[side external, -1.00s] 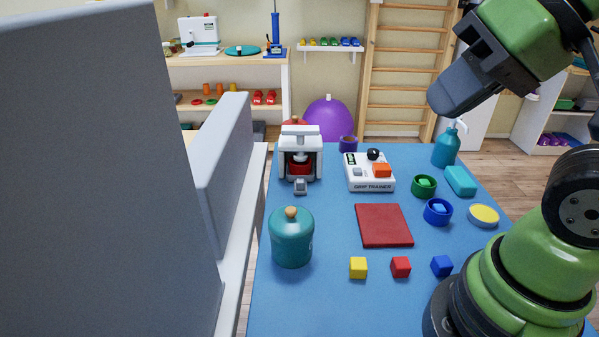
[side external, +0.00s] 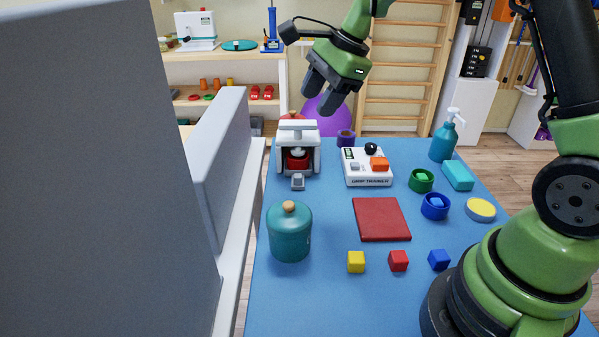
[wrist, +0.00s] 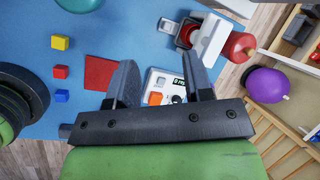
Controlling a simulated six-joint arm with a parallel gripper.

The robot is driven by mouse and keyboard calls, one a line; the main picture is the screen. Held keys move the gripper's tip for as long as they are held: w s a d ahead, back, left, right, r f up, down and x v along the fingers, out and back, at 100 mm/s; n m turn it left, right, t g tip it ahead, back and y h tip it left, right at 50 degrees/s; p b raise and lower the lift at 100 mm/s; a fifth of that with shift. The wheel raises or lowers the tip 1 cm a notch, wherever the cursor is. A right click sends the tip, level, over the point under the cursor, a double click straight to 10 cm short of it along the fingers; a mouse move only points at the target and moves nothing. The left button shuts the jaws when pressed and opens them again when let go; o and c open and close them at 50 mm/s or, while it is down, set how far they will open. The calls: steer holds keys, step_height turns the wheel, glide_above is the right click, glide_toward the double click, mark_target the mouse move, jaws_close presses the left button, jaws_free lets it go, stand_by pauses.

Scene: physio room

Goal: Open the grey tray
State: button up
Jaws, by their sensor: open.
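A white device (side external: 300,134) stands at the back left of the blue table, with a red cup-like part (side external: 298,160) inside. A small grey piece (side external: 298,181) sticks out low at its front. It may be the grey tray's handle, but I cannot tell. In the wrist view, the device (wrist: 208,40) and the grey piece (wrist: 168,27) show at the upper middle. My gripper (side external: 319,102) is open and empty, tilted downward, in the air above the back of the table. In the wrist view its fingers (wrist: 161,65) stand wide apart over the grip trainer.
The white grip trainer (side external: 367,180) stands right of the device. A teal jar (side external: 290,236) is in front, with a red mat (side external: 381,219) to the right. Yellow (side external: 356,261), red (side external: 398,260) and blue (side external: 439,260) cubes line the front. A grey partition (side external: 228,165) borders the left.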

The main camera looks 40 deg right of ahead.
mark_target(298, 175)
steer(key=w+f+m, duration=0.2)
steer(key=f, duration=0.5)
steer(key=w+d+f+m, duration=0.1)
steer(key=w+f+m, duration=0.1)
steer(key=f, duration=0.4)
steer(key=w+f+m, duration=0.2)
steer(key=f, duration=0.5)
steer(key=shift+w+d+f+g+y, duration=0.3)
steer(key=shift+w+g, duration=0.05)
steer(key=shift+g, duration=0.05)
jaws_close()
